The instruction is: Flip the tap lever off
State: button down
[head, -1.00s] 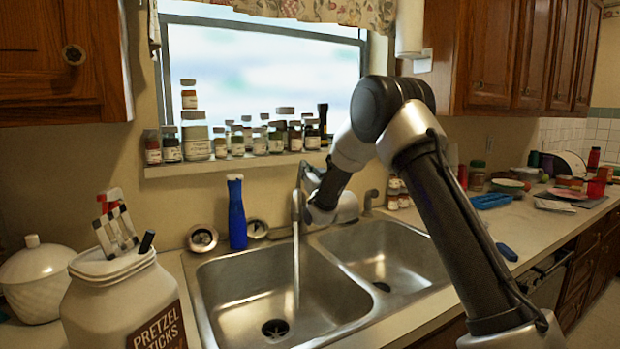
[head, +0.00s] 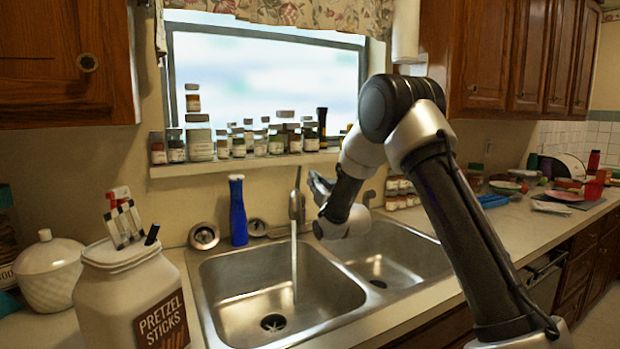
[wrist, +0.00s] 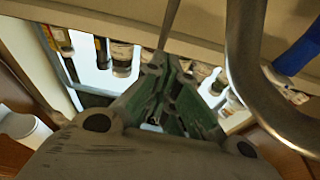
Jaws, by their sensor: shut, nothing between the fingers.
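The metal tap (head: 297,207) stands behind the double sink, and a stream of water (head: 294,265) runs from it into the left basin. A thin upright rod, seemingly the lever (head: 298,176), rises at its top. My gripper (head: 314,180) is just right of the tap, partly hidden by my wrist. In the wrist view my gripper (wrist: 160,68) is shut and empty. A thin rod, likely the lever (wrist: 170,22), shows just beyond the fingertips; I cannot tell whether they touch. The curved tap pipe (wrist: 243,70) is to their right.
A blue bottle (head: 238,210) stands left of the tap. Several jars (head: 200,138) line the window sill (head: 235,165) behind. A pretzel jar (head: 125,290) stands at front left. The sink's right basin (head: 395,260) lies under my arm.

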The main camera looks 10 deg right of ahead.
jog(key=v, duration=0.6)
jog(key=shift+r, duration=0.25)
